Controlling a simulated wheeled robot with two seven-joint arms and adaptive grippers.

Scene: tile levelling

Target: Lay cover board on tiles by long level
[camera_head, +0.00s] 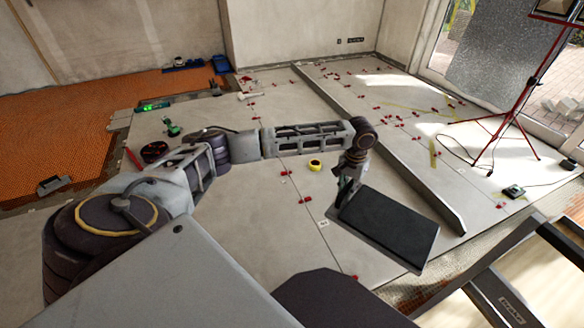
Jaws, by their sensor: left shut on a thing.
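The board has a lighter edge and is slightly tilted in the picture. Whether it touches the floor I cannot tell. The long grey level (385,158) lies across the large pale tiles (260,205), running from the back wall towards the board's right side. The board is left of its near end. My right gripper is not in view.
Red levelling clips (305,200) and a yellow tape roll (315,165) are on the tiles. A red tripod lamp (515,112) with a cable stands at the right. A small dark device (513,191) lies near it. Orange matting (70,120) covers the left floor.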

